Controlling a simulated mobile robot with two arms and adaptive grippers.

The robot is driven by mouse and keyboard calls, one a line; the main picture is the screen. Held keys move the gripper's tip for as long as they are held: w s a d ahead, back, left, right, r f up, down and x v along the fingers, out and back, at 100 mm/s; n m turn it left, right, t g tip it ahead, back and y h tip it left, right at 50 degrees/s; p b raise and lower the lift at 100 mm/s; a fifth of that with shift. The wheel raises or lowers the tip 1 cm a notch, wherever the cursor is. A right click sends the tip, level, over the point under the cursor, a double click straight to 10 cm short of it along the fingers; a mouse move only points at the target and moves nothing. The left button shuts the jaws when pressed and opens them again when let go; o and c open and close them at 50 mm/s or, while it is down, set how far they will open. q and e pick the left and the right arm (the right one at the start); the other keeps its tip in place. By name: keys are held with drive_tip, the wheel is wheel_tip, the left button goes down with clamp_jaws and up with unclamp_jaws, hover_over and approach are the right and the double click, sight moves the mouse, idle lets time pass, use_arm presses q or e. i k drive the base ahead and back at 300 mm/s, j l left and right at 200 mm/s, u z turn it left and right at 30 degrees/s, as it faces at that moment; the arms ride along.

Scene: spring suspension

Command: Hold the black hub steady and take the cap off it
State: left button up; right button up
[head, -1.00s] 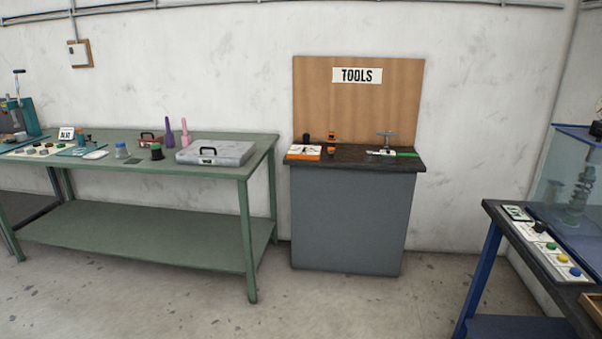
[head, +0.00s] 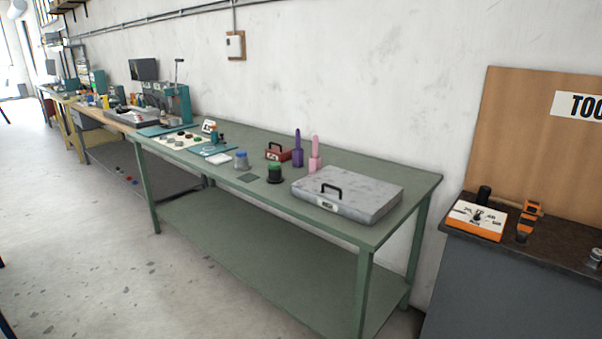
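A short black cylinder (head: 275,176) with a green top (head: 275,167) stands upright on the green workbench (head: 340,238), left of the grey case. It may be the black hub with its cap, but it is too small to be sure. A grey cup-like piece with a blue top (head: 241,159) stands to its left. Neither of my grippers is in view, and nothing touches the black cylinder.
A grey case (head: 347,192) with a black handle lies right of the cylinder. Purple (head: 298,149) and pink (head: 315,155) bottles and a small red-brown case (head: 278,152) stand behind. A tool cabinet (head: 515,295) is at the right. The floor (head: 150,285) in front is clear.

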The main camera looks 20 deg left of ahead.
sight(275, 177)
drive_tip(key=i+j+u, duration=0.15)
drive_tip(key=i+u, duration=0.55)
drive_tip(key=i, duration=0.25)
